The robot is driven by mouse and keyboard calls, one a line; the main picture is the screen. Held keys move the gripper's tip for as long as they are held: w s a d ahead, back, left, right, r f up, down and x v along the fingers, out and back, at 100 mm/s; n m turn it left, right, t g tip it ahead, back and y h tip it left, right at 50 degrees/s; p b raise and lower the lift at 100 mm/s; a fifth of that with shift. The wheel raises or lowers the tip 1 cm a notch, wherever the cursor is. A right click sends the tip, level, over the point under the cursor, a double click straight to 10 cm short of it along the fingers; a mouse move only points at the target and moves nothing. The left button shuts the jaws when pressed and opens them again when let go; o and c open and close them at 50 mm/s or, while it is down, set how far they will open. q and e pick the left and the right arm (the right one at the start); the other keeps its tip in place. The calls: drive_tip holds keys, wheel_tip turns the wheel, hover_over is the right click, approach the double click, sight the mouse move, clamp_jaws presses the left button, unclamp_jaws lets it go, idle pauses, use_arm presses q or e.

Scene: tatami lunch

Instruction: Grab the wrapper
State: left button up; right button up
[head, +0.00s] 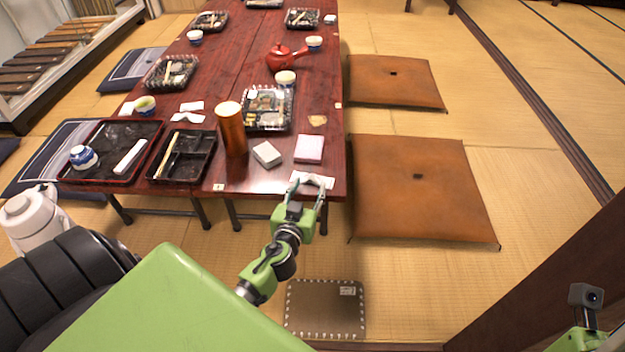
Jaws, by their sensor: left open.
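A crumpled white wrapper (314,180) lies on the red-brown table (215,60) at its near right corner. My left gripper (307,187) is at the near edge of the table with its two fingers apart. The fingertips are at the wrapper, one near each end, and partly overlap it. I cannot tell whether they touch it. Of my right arm, only a part shows at the bottom right corner, and its fingers do not show.
Near the wrapper stand a pink-white box (309,149), a small grey-white box (267,154) and a tall brown cylinder (232,133). More white wrappers (188,112), trays, cups and a red teapot (280,60) are farther off. Brown cushions (417,190) lie right of the table.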

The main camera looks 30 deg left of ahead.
sight(312, 175)
use_arm(q)
drive_tip(key=x, duration=0.3)
drive_tip(key=b+x, duration=0.1)
drive_tip(key=x, duration=0.2)
drive_tip(key=shift+w+a, duration=0.2)
drive_tip(key=shift+a, duration=0.15)
drive_tip(key=c, duration=0.8)
